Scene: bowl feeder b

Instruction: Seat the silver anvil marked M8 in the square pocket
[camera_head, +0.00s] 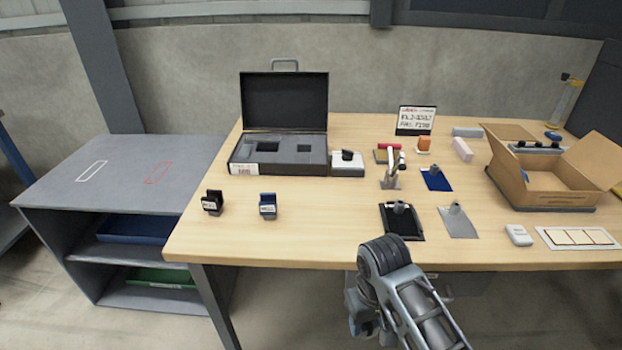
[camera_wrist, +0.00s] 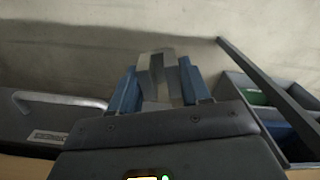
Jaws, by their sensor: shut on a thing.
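My gripper (camera_wrist: 159,82) has blue fingers and is shut on a silver-grey block, which I take for the silver anvil (camera_wrist: 158,66); no M8 mark is readable. The block stands between the fingers, clear of any surface I can see. In the head view my arm is at the bottom middle, and the fingers and the block cannot be made out. The open black case (camera_head: 284,100) stands at the back left of the table. Its grey foam (camera_head: 284,150) has a wider dark cutout at left and a smaller, squarish pocket (camera_head: 304,148) at right, which looks empty.
Coloured pads with metal pieces, a sign (camera_head: 416,120) and an open carton (camera_head: 550,185) fill the right. The table (camera_head: 320,225) is bare between the blocks and pads.

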